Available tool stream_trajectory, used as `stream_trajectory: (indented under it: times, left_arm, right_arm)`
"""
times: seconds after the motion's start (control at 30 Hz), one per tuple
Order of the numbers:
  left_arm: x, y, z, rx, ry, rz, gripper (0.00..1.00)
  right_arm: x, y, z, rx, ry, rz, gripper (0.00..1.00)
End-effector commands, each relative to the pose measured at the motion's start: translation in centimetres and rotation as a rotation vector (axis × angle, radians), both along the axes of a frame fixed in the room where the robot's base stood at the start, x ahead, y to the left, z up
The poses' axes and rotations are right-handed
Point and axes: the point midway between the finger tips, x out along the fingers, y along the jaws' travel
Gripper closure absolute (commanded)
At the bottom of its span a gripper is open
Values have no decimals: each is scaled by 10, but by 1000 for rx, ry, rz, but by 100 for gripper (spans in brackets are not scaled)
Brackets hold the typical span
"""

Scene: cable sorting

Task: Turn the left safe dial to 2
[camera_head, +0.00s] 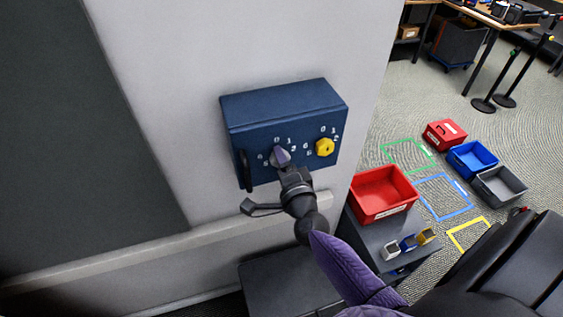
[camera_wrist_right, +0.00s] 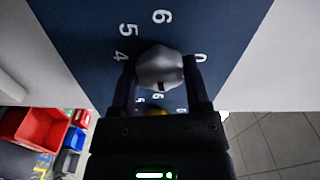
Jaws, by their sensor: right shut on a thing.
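A dark blue safe (camera_head: 292,107) is mounted on the pale wall, with two numbered dials on its front. The left dial (camera_head: 279,157) is silver-grey; it fills the middle of the right wrist view (camera_wrist_right: 160,67), with the digits 6, 5, 4 and part of a 0 around it. My right gripper (camera_head: 284,163) is shut on the left dial, one finger on each side. A small dark mark shows on the dial's near side in the wrist view; which digit it indicates I cannot tell. The right dial (camera_head: 325,147) is yellow and untouched. My left gripper is out of view.
A black handle (camera_head: 245,171) is at the safe's left edge. A red bin (camera_head: 384,195) stands on a grey surface at lower right, near small cups (camera_head: 408,243). Red (camera_head: 444,134), blue (camera_head: 472,159) and grey (camera_head: 499,185) bins stand on the floor among taped outlines.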

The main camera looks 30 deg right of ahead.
Motion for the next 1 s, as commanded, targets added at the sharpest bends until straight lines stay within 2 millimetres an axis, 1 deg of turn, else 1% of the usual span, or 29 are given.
stream_trajectory:
  times: [0.2,0.4,0.9,0.93,0.97,1.0]
  left_arm:
    - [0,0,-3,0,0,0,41]
    - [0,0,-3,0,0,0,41]
    - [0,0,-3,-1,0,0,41]
    - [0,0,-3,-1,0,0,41]
    - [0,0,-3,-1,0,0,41]
    - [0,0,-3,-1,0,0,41]
  right_arm:
    - [0,0,-1,102,-22,0,98]
    - [0,0,-1,149,-34,0,98]
    - [0,0,-1,165,-38,0,98]
    - [0,0,-1,165,-38,0,37]
    - [0,0,-1,165,-38,0,31]
    - [0,0,-1,165,-38,0,22]
